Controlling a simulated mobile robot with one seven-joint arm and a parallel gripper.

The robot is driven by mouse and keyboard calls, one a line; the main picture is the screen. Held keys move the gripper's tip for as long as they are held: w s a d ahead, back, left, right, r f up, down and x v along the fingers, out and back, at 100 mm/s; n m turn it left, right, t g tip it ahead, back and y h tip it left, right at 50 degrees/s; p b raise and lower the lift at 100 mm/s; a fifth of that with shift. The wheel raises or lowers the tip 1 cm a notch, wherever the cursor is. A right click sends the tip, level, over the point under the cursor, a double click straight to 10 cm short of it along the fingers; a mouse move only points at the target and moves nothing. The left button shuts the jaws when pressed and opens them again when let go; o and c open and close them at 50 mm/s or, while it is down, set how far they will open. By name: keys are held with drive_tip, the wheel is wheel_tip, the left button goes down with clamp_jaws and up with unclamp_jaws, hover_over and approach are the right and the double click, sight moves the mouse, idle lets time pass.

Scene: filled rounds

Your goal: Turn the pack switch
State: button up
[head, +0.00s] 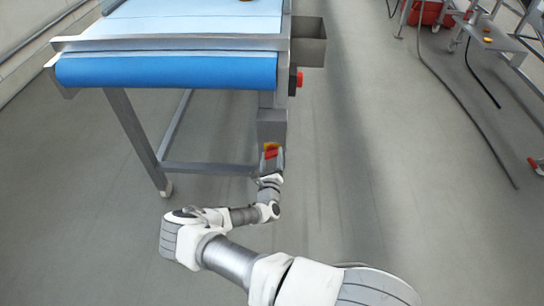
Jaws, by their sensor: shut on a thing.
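The pack switch (270,147) shows as a small red and yellow part low on the front of a grey box (271,124) under the right end of the conveyor. My gripper (272,158) is at the switch and shut on it. The gripper and wrist cover the lower part of the switch, so its exact turn angle cannot be seen. My white and grey arm reaches up to it from the bottom right.
The conveyor (165,72) with a blue belt end stands on metal legs (137,140). A red button (299,79) is on its right side, below a grey metal bin (309,45). A black cable (462,105) lies on the floor at right. Floor between is clear.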

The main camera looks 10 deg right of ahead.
drive_tip(key=c, duration=0.5)
drive_tip(key=shift+o, duration=0.2)
drive_tip(key=shift+n+p, duration=0.65)
drive_tip(key=shift+n, duration=2.15)
drive_tip(key=o, duration=1.4)
drive_tip(key=shift+s, duration=0.1)
drive_tip(key=p+v, duration=0.4)
drive_tip(key=v, duration=1.3)
drive_tip(key=shift+s+a, duration=0.1)
drive_tip(key=shift+s, duration=0.05)
